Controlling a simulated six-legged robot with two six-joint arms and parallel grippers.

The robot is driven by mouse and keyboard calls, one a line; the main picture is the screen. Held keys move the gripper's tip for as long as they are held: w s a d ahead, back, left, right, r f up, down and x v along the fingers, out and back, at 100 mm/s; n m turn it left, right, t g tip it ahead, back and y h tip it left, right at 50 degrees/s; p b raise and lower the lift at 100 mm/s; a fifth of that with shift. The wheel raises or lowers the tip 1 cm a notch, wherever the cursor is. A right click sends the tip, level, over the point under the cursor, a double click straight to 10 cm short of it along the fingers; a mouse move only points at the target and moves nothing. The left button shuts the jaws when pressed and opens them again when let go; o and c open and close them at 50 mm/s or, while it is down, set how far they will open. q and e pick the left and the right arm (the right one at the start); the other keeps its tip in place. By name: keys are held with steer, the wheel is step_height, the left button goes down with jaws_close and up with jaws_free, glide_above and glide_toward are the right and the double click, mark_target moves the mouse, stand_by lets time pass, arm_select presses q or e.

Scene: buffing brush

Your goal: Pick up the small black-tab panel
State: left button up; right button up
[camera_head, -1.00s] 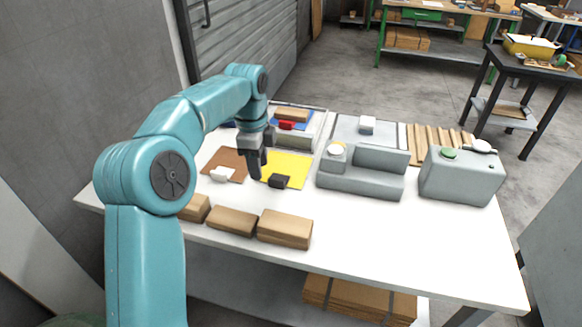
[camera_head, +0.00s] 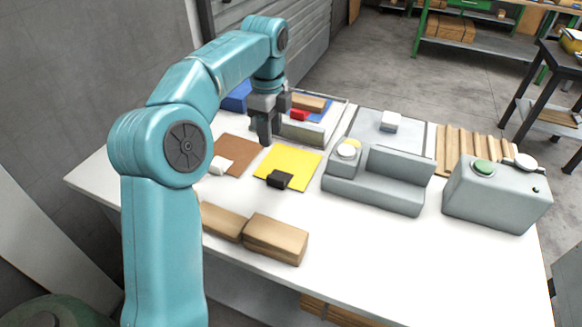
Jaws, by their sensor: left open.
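The black-tab panel is a flat yellow square (camera_head: 291,161) lying on the white table, with a small black block-like tab (camera_head: 280,180) at its near edge. My left gripper (camera_head: 266,141) points down and is open and empty, near the panel's far left corner, on the far side from the tab. Its height above the table is hard to tell. My right gripper is not in view.
A brown panel with a white tab (camera_head: 221,165) lies just left. Cardboard-coloured blocks (camera_head: 276,238) line the near side. A grey stepped fixture (camera_head: 375,188) and a grey box with a green button (camera_head: 497,195) stand right. A red-tab blue panel (camera_head: 299,114) is behind.

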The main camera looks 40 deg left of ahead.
arm_select(q)
steer(key=b, duration=0.2)
glide_above(273, 177)
steer(key=f, duration=0.8)
steer(key=shift+a, duration=0.2)
steer(key=f, duration=0.3)
steer(key=f+b, duration=0.1)
steer(key=f, duration=0.2)
steer(key=shift+d+f, duration=0.2)
steer(key=shift+f, duration=0.05)
steer(key=shift+s, duration=0.1)
jaws_close()
